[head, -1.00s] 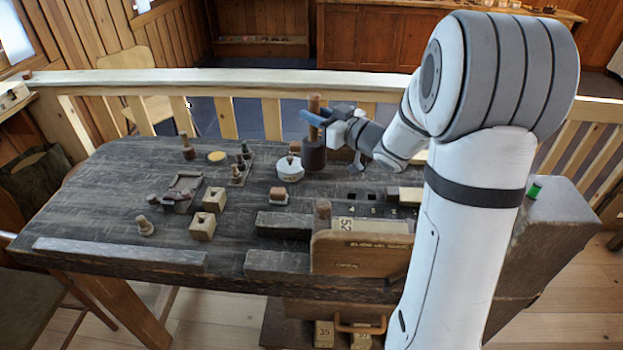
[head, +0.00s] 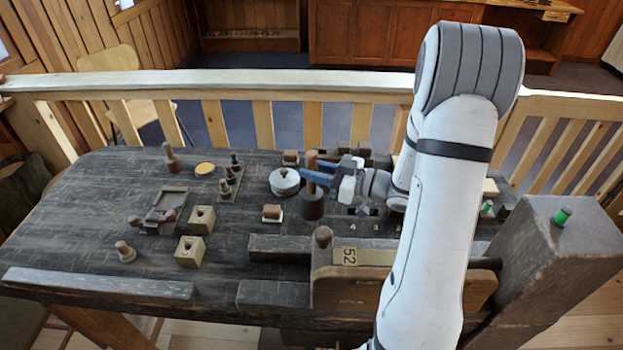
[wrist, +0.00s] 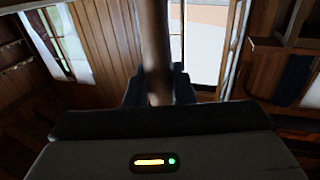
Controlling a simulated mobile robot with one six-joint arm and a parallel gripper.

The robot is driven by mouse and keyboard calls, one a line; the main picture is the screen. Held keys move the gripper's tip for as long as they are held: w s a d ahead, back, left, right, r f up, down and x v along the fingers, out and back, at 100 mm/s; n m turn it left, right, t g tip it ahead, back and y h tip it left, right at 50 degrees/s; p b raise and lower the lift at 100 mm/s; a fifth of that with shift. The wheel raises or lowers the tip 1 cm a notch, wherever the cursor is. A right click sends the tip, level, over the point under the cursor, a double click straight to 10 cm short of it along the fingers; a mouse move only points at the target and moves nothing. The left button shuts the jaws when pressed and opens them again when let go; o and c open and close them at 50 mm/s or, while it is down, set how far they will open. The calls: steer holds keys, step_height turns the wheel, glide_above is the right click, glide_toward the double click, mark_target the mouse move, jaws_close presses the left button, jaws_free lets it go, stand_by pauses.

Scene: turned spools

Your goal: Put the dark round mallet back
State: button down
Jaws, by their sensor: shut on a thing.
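The dark round mallet has a dark cylindrical head (head: 313,205) and a brown wooden handle (head: 311,159). It is upright, head down, over the right half of the dark workbench (head: 90,215). My gripper (head: 317,179) is shut on the handle, just above the head. I cannot tell if the head touches the bench top. In the wrist view the handle (wrist: 154,45) rises between my fingers (wrist: 157,88); the head is hidden there.
A round white lidded tin (head: 284,182) stands close left of the mallet. Wooden blocks (head: 190,252) and a small tray (head: 160,212) stand left. A railing (head: 250,84) runs behind.

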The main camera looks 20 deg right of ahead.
steer(key=shift+d+f, duration=0.1)
steer(key=shift+f, duration=1.2)
steer(key=shift+f, duration=0.15)
steer(key=c, duration=1.2)
jaws_free()
steer(key=shift+c, duration=0.2)
steer(key=shift+r, duration=0.3)
steer(key=b+v, duration=0.1)
steer(key=v, duration=1.1)
steer(key=shift+b, duration=0.35)
